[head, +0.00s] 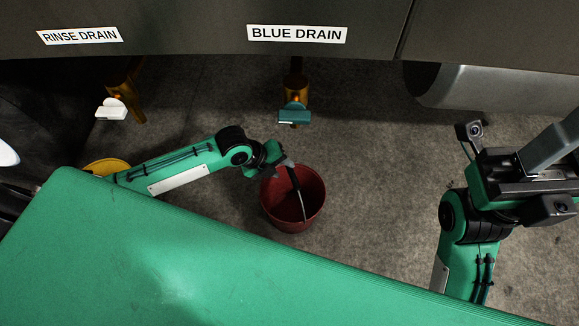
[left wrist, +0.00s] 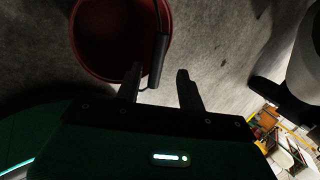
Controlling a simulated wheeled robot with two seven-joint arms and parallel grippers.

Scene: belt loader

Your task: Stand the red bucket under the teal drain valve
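The red bucket (head: 268,208) stands upright on the floor, below and in front of the teal drain valve (head: 294,115) in the head view. The valve hangs on a brass pipe under the BLUE DRAIN label. My left gripper (head: 285,165) is at the bucket's far rim, by its handle (head: 299,195). In the left wrist view, the bucket (left wrist: 105,70) is at upper left. The left fingers (left wrist: 160,84) are apart, with the handle's dark grip (left wrist: 156,65) between them, nearer the left finger. My right gripper (head: 530,165) is raised at the right, away from the bucket; its fingertips are unclear.
A white valve (head: 111,110) hangs under the RINSE DRAIN label (head: 80,36) at left. A yellow object (head: 107,166) is partly hidden behind my left arm. A grey cylinder (head: 490,88) lies under the machine at right. Bare floor (head: 370,150) surrounds the red bucket on the right.

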